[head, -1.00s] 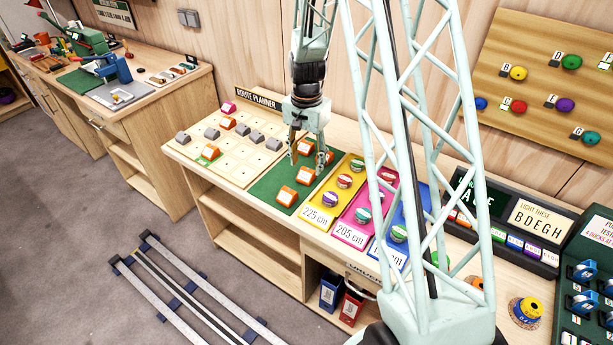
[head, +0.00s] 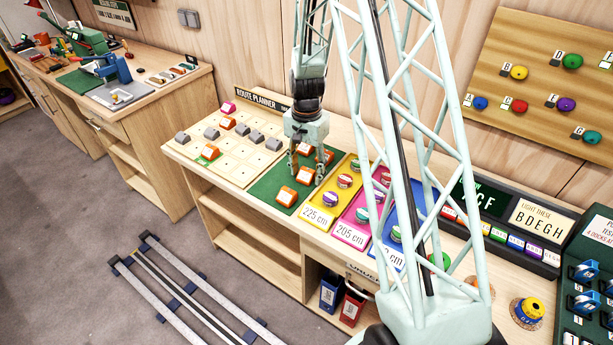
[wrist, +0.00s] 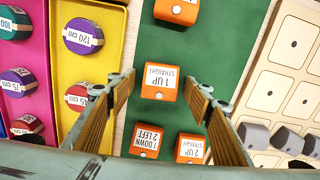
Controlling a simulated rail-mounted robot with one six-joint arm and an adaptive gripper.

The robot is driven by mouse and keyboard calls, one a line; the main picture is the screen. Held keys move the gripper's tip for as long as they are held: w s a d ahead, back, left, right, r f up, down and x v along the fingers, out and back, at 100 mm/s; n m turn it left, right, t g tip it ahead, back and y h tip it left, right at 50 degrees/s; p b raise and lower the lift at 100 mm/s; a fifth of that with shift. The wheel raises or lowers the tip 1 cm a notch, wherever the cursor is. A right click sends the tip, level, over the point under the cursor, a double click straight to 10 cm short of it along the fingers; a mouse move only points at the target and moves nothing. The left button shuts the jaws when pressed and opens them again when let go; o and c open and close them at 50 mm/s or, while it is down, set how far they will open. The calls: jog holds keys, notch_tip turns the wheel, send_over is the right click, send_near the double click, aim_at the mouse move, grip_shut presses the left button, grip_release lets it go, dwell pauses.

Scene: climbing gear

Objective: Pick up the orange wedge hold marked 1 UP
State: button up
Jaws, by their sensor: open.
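The orange wedge hold marked 1 UP STRAIGHT (wrist: 160,80) sits on the green mat (wrist: 208,40). In the wrist view it lies between and slightly beyond the fingertips of my gripper (wrist: 163,92). My gripper is open and empty, with one finger to each side of the hold. In the head view my gripper (head: 306,176) is over the green mat, and the same hold (head: 305,175) shows between its fingers. Whether the fingers touch it cannot be told.
Orange holds marked 1 DOWN 2 LEFT (wrist: 146,140) and 2 UP (wrist: 190,148) sit close behind, near the fingers. Another orange hold (wrist: 176,10) is at the mat's front. A yellow tray (wrist: 88,128) with round holds and the pale planner board (wrist: 268,95) flank the mat.

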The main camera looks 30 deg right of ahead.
jog(key=shift+c, duration=0.9)
jog(key=c, duration=0.8)
jog(key=shift+r, duration=0.1)
jog(key=shift+r, duration=1.35)
jog(key=s+a, duration=0.2)
jog(key=a, duration=0.2)
jog(key=s+a+r, duration=0.1)
jog(key=s+a, duration=0.2)
jog(key=a, duration=0.2)
jog(key=s+a+r, duration=0.1)
jog(key=s+a, duration=0.2)
jog(key=a, duration=0.1)
jog(key=shift+s+a, duration=0.1)
jog(key=shift+a, duration=0.3)
